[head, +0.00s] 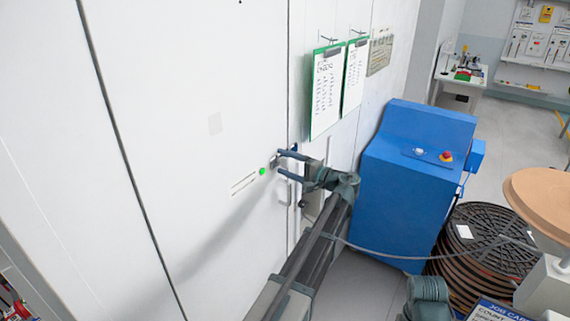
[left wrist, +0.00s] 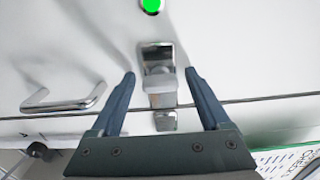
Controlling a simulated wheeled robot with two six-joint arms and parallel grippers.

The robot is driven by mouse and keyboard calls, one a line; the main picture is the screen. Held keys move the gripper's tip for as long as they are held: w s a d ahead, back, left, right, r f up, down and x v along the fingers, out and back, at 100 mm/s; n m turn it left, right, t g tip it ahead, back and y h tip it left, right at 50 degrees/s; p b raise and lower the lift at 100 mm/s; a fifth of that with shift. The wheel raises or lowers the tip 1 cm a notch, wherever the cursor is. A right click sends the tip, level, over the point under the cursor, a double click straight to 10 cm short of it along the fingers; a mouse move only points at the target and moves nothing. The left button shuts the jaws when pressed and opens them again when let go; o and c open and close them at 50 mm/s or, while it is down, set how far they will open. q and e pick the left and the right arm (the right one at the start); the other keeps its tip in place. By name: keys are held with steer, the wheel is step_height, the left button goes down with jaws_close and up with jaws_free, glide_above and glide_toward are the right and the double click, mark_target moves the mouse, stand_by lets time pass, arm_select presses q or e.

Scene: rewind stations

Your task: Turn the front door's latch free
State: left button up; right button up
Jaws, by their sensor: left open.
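The front door (head: 200,75) is a large white panel with a dark vertical seam at its right edge. Its metal latch (left wrist: 158,82) has a square plate and a short lever, and sits by the seam. A green dot (head: 262,171) marks the door beside it; the dot also shows in the left wrist view (left wrist: 151,6). My left gripper (head: 282,162) is open at the latch. In the left wrist view its fingers (left wrist: 160,74) lie on either side of the latch, with gaps showing. The head view partly hides the latch behind the fingers. My right gripper is not visible.
A metal pull handle (left wrist: 65,104) stands out from the door beside the latch. Clipboards (head: 326,90) hang on the wall right of the seam.

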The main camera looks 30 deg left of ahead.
arm_select(q)
steer(key=s+d, duration=0.1)
steer(key=d, duration=1.2)
steer(key=shift+d, duration=0.3)
steer(key=s+d+f+m+h+b, duration=0.1)
steer(key=s+d+f+h, duration=0.4)
steer(key=s+f, duration=0.3)
steer(key=s+d+f+m+h+b, duration=0.1)
steer(key=s+d+f+h, duration=0.35)
steer(key=f, duration=0.45)
steer(key=s+d+f+h, duration=0.3)
steer(key=s+d+f, duration=0.1)
steer(key=s+d, duration=0.3)
steer(key=s+d+f+g+h+b, duration=0.1)
steer(key=s+d+f+h, duration=0.3)
steer(key=s+d, duration=0.3)
steer(key=shift+d+m, duration=0.15)
steer(key=shift+m, duration=0.25)
